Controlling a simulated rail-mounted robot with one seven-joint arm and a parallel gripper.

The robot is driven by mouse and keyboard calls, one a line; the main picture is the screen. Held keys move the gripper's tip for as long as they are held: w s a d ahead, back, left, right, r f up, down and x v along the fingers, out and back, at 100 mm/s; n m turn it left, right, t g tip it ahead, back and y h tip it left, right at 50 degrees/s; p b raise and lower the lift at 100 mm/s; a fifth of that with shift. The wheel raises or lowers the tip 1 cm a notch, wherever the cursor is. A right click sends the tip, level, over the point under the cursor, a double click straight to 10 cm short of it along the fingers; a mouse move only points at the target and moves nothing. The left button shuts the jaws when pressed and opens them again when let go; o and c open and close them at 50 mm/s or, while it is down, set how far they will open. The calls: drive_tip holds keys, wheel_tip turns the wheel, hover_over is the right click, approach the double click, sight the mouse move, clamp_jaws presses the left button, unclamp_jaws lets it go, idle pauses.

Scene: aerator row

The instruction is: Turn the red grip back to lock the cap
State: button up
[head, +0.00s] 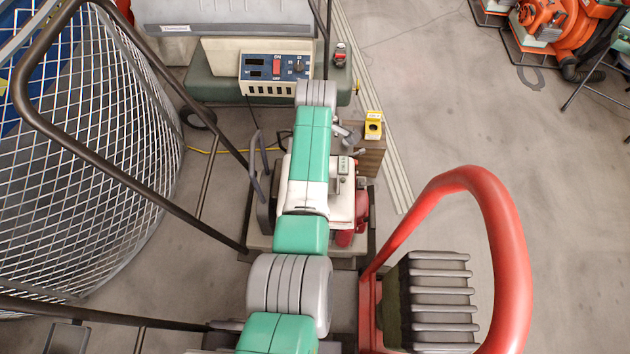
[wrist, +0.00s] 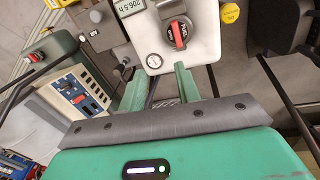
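The red grip (wrist: 179,34) sits on a dark round cap on a pale panel (wrist: 204,48) in the wrist view. It is a short bar with white lettering, standing nearly upright in the picture. My gripper (wrist: 160,80) is open, its two green fingers apart with nothing held between them. The fingertips point toward the panel's lower edge, and the grip lies beyond them, slightly right of centre. I see no contact with the grip. In the head view my arm covers much of the machine, and I cannot make out the grip or the fingertips clearly.
A control unit (head: 277,66) stands behind the machine. A wire mesh cage (head: 90,170) is at left. A red hoop rail (head: 515,250) rises at right.

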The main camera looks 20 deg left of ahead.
drive_tip(key=shift+n+g+h, duration=0.3)
drive_tip(key=shift+n+g, duration=0.3)
drive_tip(key=shift+g, duration=0.1)
drive_tip(key=f, duration=0.2)
drive_tip(key=s+f, duration=0.1)
drive_tip(key=f+b, duration=0.1)
drive_tip(key=f, duration=0.1)
drive_tip(key=shift+s+d+f, duration=0.1)
drive_tip(key=shift+s+f, duration=0.2)
drive_tip(key=shift+s, duration=0.1)
wheel_tip(320, 180, down, 8)
drive_tip(key=b, duration=0.5)
drive_tip(key=shift+r, duration=0.25)
clamp_jaws()
